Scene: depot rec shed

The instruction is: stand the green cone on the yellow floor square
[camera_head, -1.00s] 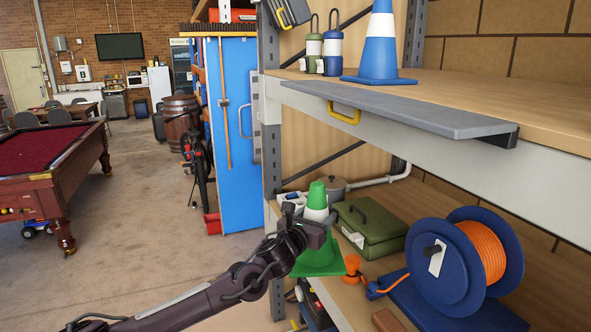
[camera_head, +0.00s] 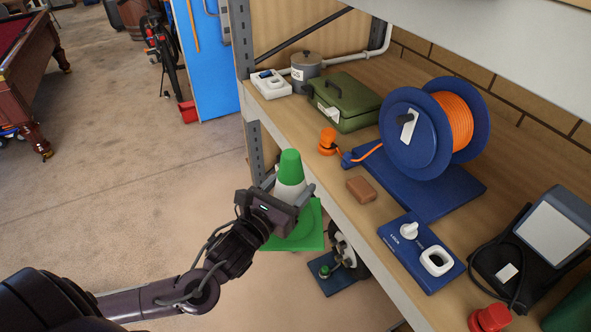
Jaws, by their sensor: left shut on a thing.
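The green cone (camera_head: 296,234) has a green top, a white band and a square green base. It is upright, slightly tilted in the picture. My left gripper (camera_head: 288,188) is shut on it around the white band, and hides part of its middle. The cone is in front of the shelf's front edge, with floor showing below and left of its base, so it looks held in the air. My right gripper is not in view. The yellow floor square is not in view.
The shelf (camera_head: 362,228) bears a green case (camera_head: 345,100), a blue cable reel (camera_head: 410,135), a brown block (camera_head: 361,189) and a blue switch box (camera_head: 421,252). A shelf post (camera_head: 254,150) stands close behind the cone. A pool table (camera_head: 25,70) is at upper left. The floor (camera_head: 120,190) between is clear.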

